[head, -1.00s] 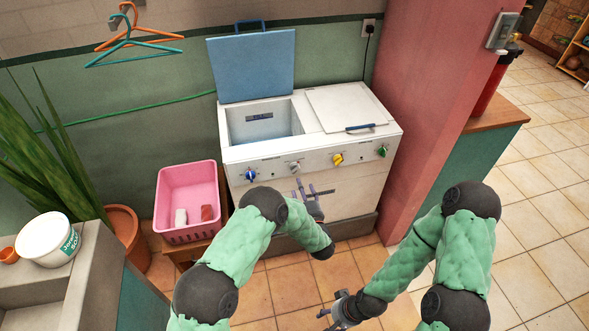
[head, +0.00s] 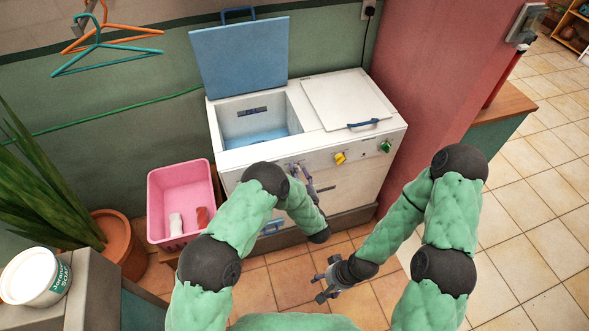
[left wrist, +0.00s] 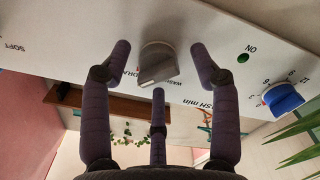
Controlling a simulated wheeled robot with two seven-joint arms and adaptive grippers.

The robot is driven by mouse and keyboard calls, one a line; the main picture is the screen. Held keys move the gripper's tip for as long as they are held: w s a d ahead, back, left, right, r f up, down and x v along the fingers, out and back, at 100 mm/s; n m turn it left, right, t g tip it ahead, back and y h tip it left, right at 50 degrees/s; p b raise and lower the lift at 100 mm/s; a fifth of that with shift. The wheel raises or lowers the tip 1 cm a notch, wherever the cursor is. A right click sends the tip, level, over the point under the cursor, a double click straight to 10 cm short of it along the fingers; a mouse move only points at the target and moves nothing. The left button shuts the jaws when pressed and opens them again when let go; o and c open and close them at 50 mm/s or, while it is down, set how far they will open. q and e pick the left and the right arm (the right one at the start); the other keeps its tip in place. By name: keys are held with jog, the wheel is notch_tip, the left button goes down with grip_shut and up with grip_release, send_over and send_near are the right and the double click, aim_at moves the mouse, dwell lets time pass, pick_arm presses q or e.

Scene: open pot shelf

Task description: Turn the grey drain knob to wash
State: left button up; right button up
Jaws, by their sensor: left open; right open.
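The grey drain knob (left wrist: 157,64) is on the white front panel of the washing machine (head: 345,185). In the left wrist view it sits between the open fingers of my left gripper (left wrist: 160,62), with gaps visible at the sides. Parts of its drain and wash labels show beside it; I cannot tell which one it points to. In the head view my left gripper (head: 303,178) is at the panel and mostly hides the knob. My right gripper (head: 327,282) is open and empty, low over the floor, away from the machine.
A yellow knob (head: 340,158) and a green knob (head: 386,147) are to the right on the panel. A blue knob (left wrist: 283,98) shows in the left wrist view. The blue lid (head: 240,55) stands open. A pink basket (head: 183,190) is left of the machine.

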pick_arm(q)
jog(key=c, duration=1.1)
jog(key=shift+c, duration=0.2)
jog(key=shift+n, duration=0.4)
jog(key=n+b, duration=0.2)
jog(key=n, duration=0.1)
jog(key=shift+a+f+n, duration=0.1)
jog(key=shift+a+n, duration=0.05)
jog(key=shift+n, duration=0.25)
jog(key=n+b, duration=0.3)
jog(key=n, duration=0.2)
jog(key=n+b, duration=0.1)
jog(key=n, duration=0.7)
jog(key=shift+f, duration=0.2)
jog(key=shift+n, duration=0.3)
